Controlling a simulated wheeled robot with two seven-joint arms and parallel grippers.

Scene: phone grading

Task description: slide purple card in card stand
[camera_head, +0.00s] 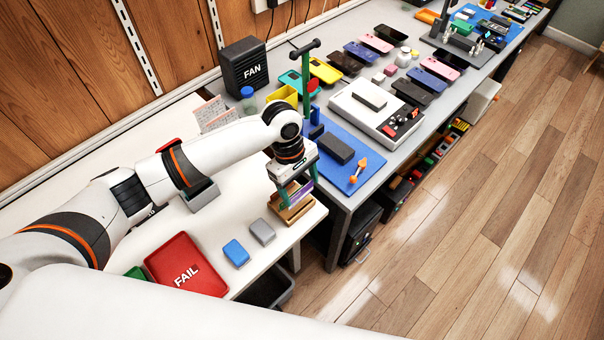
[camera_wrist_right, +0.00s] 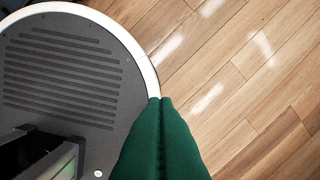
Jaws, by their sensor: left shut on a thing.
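My left gripper (camera_head: 298,191) points down at the right end of the white table and is shut on the purple card (camera_head: 301,188). The card shows as a thin purple strip between the green fingers. The wooden card stand (camera_head: 291,214) is directly below and around the card's lower part in the picture. The fingers hide part of the stand, and I cannot tell whether the card is inside a slot or just above it. My right gripper (camera_wrist_right: 160,100) has its green fingers together, with nothing visible between them, over the floor beside my base.
On the white table (camera_head: 240,190) are a red FAIL tray (camera_head: 186,264), a blue block (camera_head: 236,253), a grey block (camera_head: 262,232) and a grey holder (camera_head: 201,195). The grey bench behind carries a blue mat (camera_head: 338,185), a white device (camera_head: 365,110) and several phones.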

